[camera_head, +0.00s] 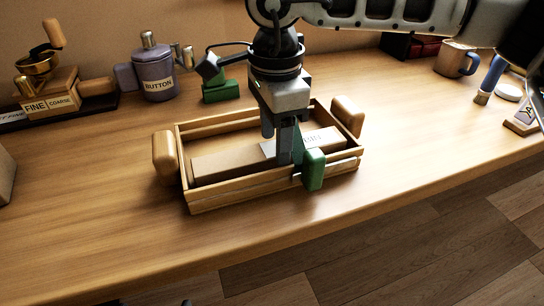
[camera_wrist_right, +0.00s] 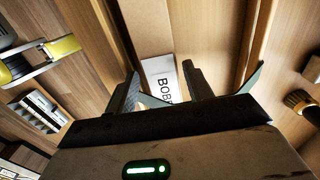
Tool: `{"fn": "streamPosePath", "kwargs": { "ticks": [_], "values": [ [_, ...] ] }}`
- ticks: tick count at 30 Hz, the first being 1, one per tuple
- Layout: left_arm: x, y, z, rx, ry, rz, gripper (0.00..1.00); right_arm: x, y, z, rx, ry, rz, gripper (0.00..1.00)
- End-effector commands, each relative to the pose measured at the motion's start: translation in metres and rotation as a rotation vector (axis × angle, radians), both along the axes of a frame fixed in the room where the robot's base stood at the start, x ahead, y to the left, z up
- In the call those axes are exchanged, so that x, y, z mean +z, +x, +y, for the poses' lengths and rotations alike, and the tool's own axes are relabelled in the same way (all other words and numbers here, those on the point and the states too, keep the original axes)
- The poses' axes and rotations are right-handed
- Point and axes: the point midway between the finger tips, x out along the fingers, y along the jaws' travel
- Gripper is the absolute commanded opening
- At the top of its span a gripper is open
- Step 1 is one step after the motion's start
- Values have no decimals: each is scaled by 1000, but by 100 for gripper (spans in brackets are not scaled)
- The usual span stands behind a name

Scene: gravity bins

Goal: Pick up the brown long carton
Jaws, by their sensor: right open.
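The brown long carton (camera_head: 220,165) lies lengthwise inside a wooden crate (camera_head: 235,195) with rounded end handles. It has a white label with black letters on top. My right gripper (camera_head: 285,148) points down over the carton's right part and hides some of it. In the right wrist view, the carton (camera_wrist_right: 150,30) runs between the two open fingers of the right gripper (camera_wrist_right: 162,82), with its label partly hidden. I cannot tell whether the fingers touch it. My left gripper is not in view.
The crate's walls stand close around the carton. A purple button jar (camera_head: 156,78), a green block (camera_head: 220,92) and a grinder with a brass bowl (camera_head: 40,70) stand behind and left. A mug (camera_head: 455,60) stands at right. The table's front left is clear.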

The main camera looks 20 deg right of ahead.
Motion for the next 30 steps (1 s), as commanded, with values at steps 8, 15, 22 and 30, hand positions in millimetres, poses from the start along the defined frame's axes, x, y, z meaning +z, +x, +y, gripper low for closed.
{"fn": "streamPosePath", "kwargs": {
  "ticks": [8, 15, 22, 30],
  "values": [
    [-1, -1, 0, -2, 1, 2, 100, -15, 0, 0, -1, 0, 0, 51],
    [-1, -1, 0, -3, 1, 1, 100, -15, 0, 0, -1, 0, 0, 12],
    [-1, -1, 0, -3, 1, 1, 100, -14, 0, 0, -1, 1, -1, 0],
    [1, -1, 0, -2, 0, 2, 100, 17, 1, 0, -1, 2, -5, 0]
  ]
}}
